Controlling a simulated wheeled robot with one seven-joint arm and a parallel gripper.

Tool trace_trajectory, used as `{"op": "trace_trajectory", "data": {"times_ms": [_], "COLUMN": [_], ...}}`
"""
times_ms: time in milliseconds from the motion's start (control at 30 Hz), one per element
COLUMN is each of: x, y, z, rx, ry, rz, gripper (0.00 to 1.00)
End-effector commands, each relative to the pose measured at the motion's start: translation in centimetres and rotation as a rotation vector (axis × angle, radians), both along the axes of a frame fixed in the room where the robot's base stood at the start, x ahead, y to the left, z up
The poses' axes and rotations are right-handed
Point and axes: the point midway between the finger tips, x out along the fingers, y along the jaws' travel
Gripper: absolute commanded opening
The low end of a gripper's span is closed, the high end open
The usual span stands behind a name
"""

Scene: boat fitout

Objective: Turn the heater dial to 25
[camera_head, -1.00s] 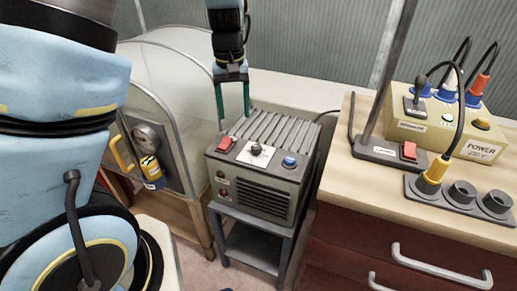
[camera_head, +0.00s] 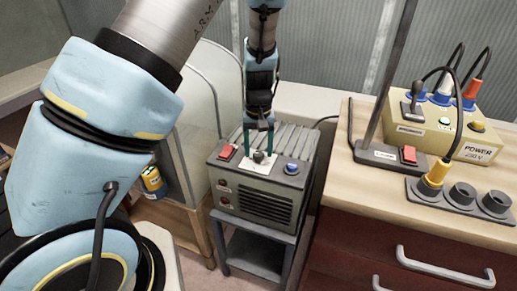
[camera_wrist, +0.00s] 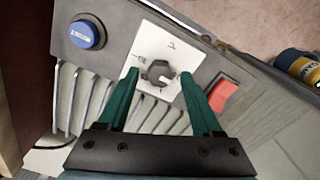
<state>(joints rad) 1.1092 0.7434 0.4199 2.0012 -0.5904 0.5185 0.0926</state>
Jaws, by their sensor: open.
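The heater (camera_head: 255,190) is a grey box with a ribbed top, standing on a small grey stand. Its dial (camera_head: 259,156) is a dark knob on a white plate, between a red switch (camera_head: 227,152) and a blue button (camera_head: 291,168). My gripper (camera_head: 259,143) points down over the dial plate. In the wrist view its green fingers (camera_wrist: 157,82) are open, one on each side of the dial (camera_wrist: 158,75), with gaps to it. The marks on the plate (camera_wrist: 167,47) are too small to read surely.
A wooden-topped cabinet (camera_head: 350,204) stands close on the right, with a power box (camera_head: 445,125), sockets (camera_head: 462,194) and a post on it. A clear curved cover (camera_head: 215,85) stands to the left. A yellow can (camera_head: 152,182) is left of the heater.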

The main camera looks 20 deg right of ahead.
Motion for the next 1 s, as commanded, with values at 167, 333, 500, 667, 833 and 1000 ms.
{"op": "trace_trajectory", "data": {"times_ms": [167,333,500,667,833,1000], "x": [0.01,0.01,0.01,0.0,0.01,0.02], "y": [0.02,0.01,0.01,0.01,0.02,0.02], "z": [-0.66,-0.67,-0.65,-0.64,-0.63,-0.63], "rx": [0.0,0.0,0.0,0.0,0.0,0.0], "ry": [0.0,-0.001,0.0,0.0,0.0,0.0], "rz": [0.0,0.0,0.0,0.0,0.0,0.0], "gripper": [0.67,0.67,0.52,0.34,0.15,0.0]}}
